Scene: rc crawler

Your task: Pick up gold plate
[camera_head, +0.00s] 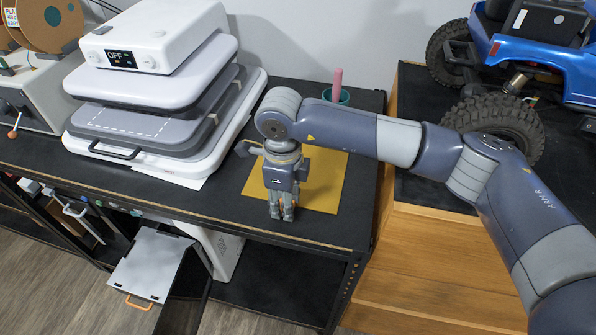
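The gold plate (325,185) is a flat, thin yellow sheet on the black table, right of the heat press. My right arm reaches in from the right and passes above the plate's back part. My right gripper (281,214) points down at the plate's front edge and covers part of it. Its two fingers are close together, with a narrow dark line between them. Whether they are open, or touch or hold the plate's edge, I cannot tell. My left gripper is not in view.
A white heat press (165,90) reading "OFF" stands left of the plate. A green cup with a pink item (337,88) stands behind. A blue crawler (540,50) is on the right over a wooden cabinet (440,260). The table (225,200) is clear in front of the plate.

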